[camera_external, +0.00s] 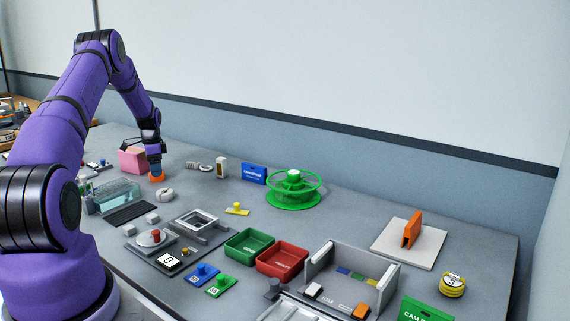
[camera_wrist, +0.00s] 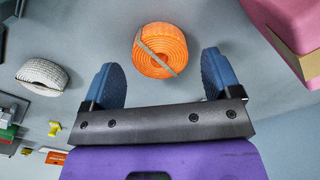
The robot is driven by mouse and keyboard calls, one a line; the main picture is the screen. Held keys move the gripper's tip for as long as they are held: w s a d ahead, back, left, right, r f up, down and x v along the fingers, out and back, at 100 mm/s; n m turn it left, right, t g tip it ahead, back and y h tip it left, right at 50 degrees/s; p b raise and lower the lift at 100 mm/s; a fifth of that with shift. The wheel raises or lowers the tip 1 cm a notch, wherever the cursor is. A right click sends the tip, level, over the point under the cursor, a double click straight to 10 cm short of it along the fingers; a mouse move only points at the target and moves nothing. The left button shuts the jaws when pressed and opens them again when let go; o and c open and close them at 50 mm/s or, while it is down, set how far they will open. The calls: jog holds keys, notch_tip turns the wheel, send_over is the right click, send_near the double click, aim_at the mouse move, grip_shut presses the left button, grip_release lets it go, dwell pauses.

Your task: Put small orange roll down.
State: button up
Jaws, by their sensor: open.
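The small orange roll (camera_wrist: 160,50) is a coiled strap with a grey band across it. In the wrist view it lies on the grey table, just beyond and between the fingertips of my gripper (camera_wrist: 162,68). The two blue fingers stand wide apart, and neither appears to touch the roll. In the external view the orange roll (camera_external: 157,178) is at the far left part of the table, directly below my gripper (camera_external: 155,165), which partly hides it.
A pink box (camera_external: 132,159) stands close beside the roll, and a white roll (camera_external: 164,195) lies nearby. A clear bin (camera_external: 117,196) is to the left. Green (camera_external: 249,244) and red (camera_external: 282,259) trays and a green reel (camera_external: 293,190) sit farther right.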

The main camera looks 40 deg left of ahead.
notch_tip(320, 180, up, 10)
dwell(0.3)
jog(key=s+d+r+n+t+y, duration=0.1)
jog(key=s+d+r, duration=0.2)
jog(key=d+r, duration=1.25)
jog(key=s+d+r+n+t, duration=0.15)
jog(key=s+d+r, duration=0.25)
jog(key=d+r, duration=1.15)
jog(key=s+d+r+n+t, duration=0.15)
jog(key=s+d+r, duration=0.25)
jog(key=s+d, duration=0.85)
jog(key=s+d+f+n, duration=0.1)
jog(key=s+d, duration=0.3)
jog(key=s, duration=0.4)
jog(key=s+d+f+n+t+h, duration=0.1)
jog(key=s+d, duration=0.3)
jog(key=s, duration=0.4)
jog(key=shift+s+f, duration=0.3)
jog(key=shift+f, duration=0.5)
